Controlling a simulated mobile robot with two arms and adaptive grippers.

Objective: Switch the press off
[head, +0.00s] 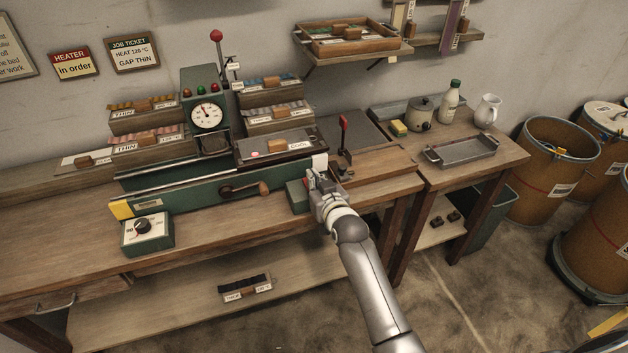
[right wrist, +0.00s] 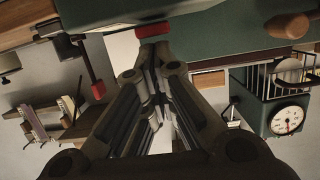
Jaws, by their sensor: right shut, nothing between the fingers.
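The press (head: 185,190) is a long green machine on the wooden bench, with a round gauge (head: 206,117), coloured lamps and a red-knobbed lever (head: 216,36). A small green box (head: 297,196) sits at its front right end. My right gripper (head: 314,181) is at this box, shut and empty. In the right wrist view a red button-like part (right wrist: 152,29) on a green surface lies right at my fingertips (right wrist: 150,48); whether they touch it I cannot tell. The gripper partly hides the box in the head view. My left gripper is not in view.
A dial box (head: 147,233) stands at the bench's front left. A crank handle (head: 245,188) sticks out from the press front. A red-handled lever (head: 344,135) stands just behind my right gripper. A side table (head: 500,150) and drums (head: 555,160) are to the right.

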